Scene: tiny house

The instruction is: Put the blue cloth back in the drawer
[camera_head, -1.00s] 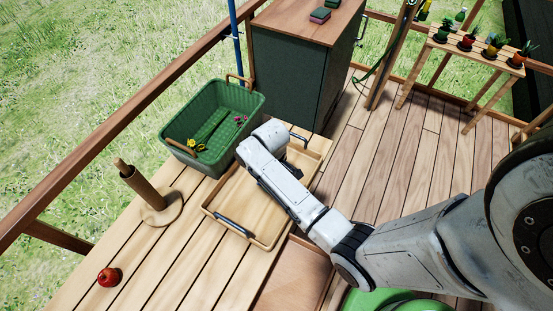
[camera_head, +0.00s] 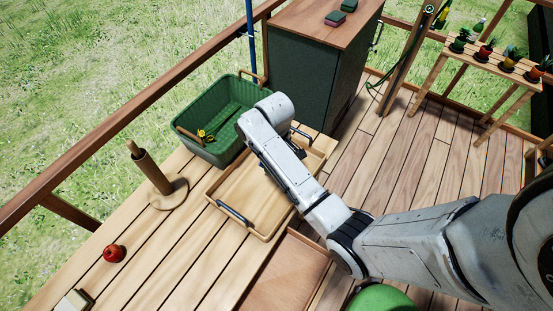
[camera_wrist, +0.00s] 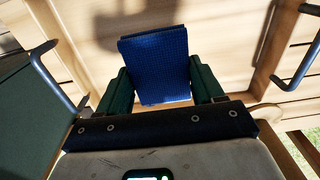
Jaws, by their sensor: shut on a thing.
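The blue cloth (camera_wrist: 155,62) shows in the wrist view as a folded, textured blue square. My gripper (camera_wrist: 160,88) is shut on it, with a dark green finger on each side of the cloth. Beneath the cloth in that view is the pale wooden tray (camera_wrist: 215,50), and the cloth's shadow falls on the wood. I cannot make out the drawer for certain in either view.
A green basket (camera_head: 195,145) stands behind the tray. A paper-towel holder (camera_head: 165,185) and a red apple (camera_head: 114,253) are on the left of the table. A dark green cabinet (camera_head: 310,80) stands at the back, with sponges (camera_head: 336,18) on top. A plant stand (camera_head: 495,58) is at the right.

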